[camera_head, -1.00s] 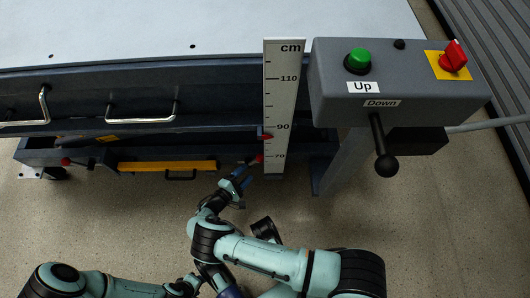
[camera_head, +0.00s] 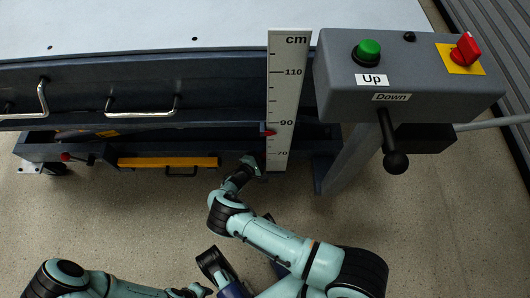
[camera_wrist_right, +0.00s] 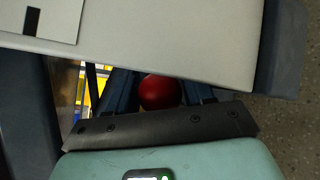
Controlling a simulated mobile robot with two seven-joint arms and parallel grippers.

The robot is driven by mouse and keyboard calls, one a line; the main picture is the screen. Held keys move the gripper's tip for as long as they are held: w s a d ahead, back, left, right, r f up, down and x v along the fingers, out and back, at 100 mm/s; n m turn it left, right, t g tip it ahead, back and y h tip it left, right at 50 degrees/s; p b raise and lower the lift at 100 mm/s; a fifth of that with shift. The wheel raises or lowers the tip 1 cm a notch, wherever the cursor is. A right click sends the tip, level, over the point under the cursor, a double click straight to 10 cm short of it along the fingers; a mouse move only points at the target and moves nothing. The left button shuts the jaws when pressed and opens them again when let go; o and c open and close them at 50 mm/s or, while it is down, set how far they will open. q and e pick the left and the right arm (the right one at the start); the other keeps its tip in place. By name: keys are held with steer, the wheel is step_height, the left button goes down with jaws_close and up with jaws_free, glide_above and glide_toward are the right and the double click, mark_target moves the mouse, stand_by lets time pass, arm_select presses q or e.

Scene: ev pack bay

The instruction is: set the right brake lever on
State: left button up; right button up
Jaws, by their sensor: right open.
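The right brake lever's red knob (camera_wrist_right: 160,92) shows in the right wrist view between the two blue fingers of my right gripper (camera_wrist_right: 158,84). The fingers are open, and I cannot tell whether either touches the knob. In the head view my right gripper (camera_head: 257,163) reaches under the table's front edge, just left of the foot of the height scale.
A grey control box (camera_head: 400,85) with a black down lever (camera_head: 393,155) stands at the right. A yellow bar (camera_head: 165,162) and another red knob (camera_head: 65,157) are at the left. The floor is clear.

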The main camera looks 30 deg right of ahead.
jaws_close()
steer(key=shift+w+a+r, duration=0.1)
steer(key=shift+a, duration=0.05)
steer(key=shift+w+a+r+n+t+h, duration=0.1)
steer(key=shift+w+a+r+n+h, duration=0.2)
steer(key=shift+a+n+h, duration=0.2)
steer(key=shift+w+a+r+n+t+h, duration=0.1)
steer(key=shift+w+a+r+n+h, duration=0.15)
steer(key=shift+a+n+h, duration=0.25)
steer(key=shift+w+a+r+n+t+h, duration=0.1)
steer(key=shift+w+a+r+n+h, duration=0.1)
steer(key=shift+w+a+n+h, duration=0.25)
steer(key=shift+w+a+r+n+t+h, duration=0.2)
steer(key=shift+w+a+n+h, duration=0.2)
steer(key=shift+n, duration=0.2)
steer(key=shift+w+a+r+n+t+h, duration=0.1)
steer(key=shift+w+a+n+t+h, duration=0.15)
steer(key=shift+a+n, duration=0.3)
steer(key=shift+a, duration=0.1)
steer(key=shift+r, duration=0.1)
